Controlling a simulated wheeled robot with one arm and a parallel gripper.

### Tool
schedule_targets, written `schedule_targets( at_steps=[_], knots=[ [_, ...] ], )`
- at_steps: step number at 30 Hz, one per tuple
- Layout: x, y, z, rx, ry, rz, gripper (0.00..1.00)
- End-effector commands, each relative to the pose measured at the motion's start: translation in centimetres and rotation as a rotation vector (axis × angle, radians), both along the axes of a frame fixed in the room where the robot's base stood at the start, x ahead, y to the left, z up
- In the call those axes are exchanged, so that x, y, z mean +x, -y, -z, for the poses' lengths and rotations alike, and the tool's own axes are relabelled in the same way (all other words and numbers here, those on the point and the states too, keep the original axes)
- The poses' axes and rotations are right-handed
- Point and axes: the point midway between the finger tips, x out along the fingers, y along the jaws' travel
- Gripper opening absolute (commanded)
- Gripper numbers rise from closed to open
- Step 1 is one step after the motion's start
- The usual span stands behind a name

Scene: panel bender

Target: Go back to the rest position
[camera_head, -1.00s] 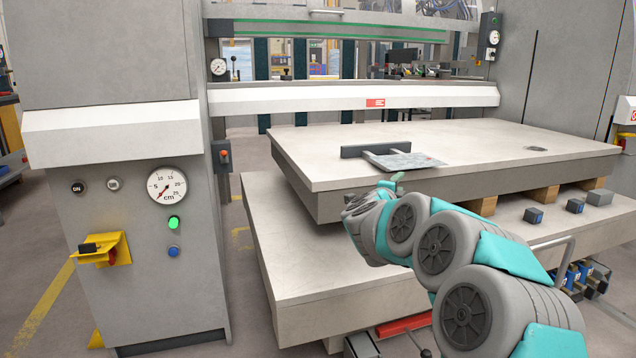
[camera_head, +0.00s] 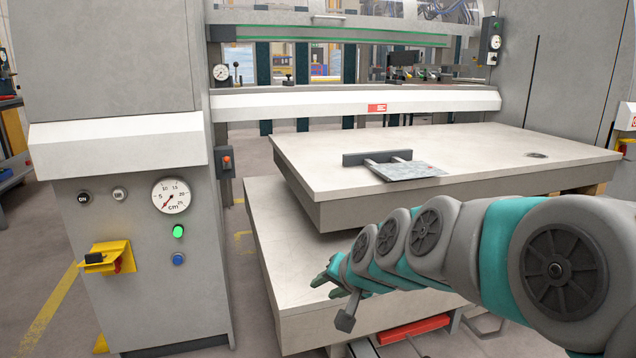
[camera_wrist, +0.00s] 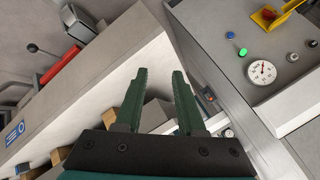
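My gripper (camera_head: 330,284) is at the end of my teal and grey arm, low in front of the lower table slab in the head view. In the wrist view its two green fingers (camera_wrist: 158,92) stand apart with nothing between them. The panel bender's grey cabinet (camera_head: 145,290) stands at the left, with a dial gauge, a lit green button and a blue button. A metal sheet (camera_head: 408,171) lies on the upper table (camera_head: 480,150) against a dark bar (camera_head: 376,157), away from my gripper.
The lower slab (camera_head: 275,250) juts out under the upper table, close to my arm. A yellow bracket with a switch (camera_head: 106,259) sticks out from the cabinet. A red bar (camera_head: 413,329) lies low beneath the arm. Floor at the left (camera_head: 45,270) is clear.

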Motion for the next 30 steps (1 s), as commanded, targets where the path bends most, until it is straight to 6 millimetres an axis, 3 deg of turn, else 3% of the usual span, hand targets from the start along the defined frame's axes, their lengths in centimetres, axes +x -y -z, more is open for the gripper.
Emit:
schedule_targets(
  at_steps=[1,3,9,15,18,21,30],
  knots=[
    [-3.2,0.9,0.9,-0.06,-0.059,-0.048,0.38],
    [-7.6,2.2,2.7,-0.14,-0.153,-0.115,0.38],
    [-19.8,7.2,6.4,-0.332,-0.421,-0.258,0.38],
    [-29.4,11.5,7.8,-0.441,-0.649,-0.332,0.38],
    [-32.0,12.6,7.9,-0.465,-0.717,-0.348,0.38],
    [-33.2,13.1,7.9,-0.475,-0.745,-0.356,0.38],
    [-33.4,13.2,7.9,-0.477,-0.751,-0.357,0.38]
  ],
)
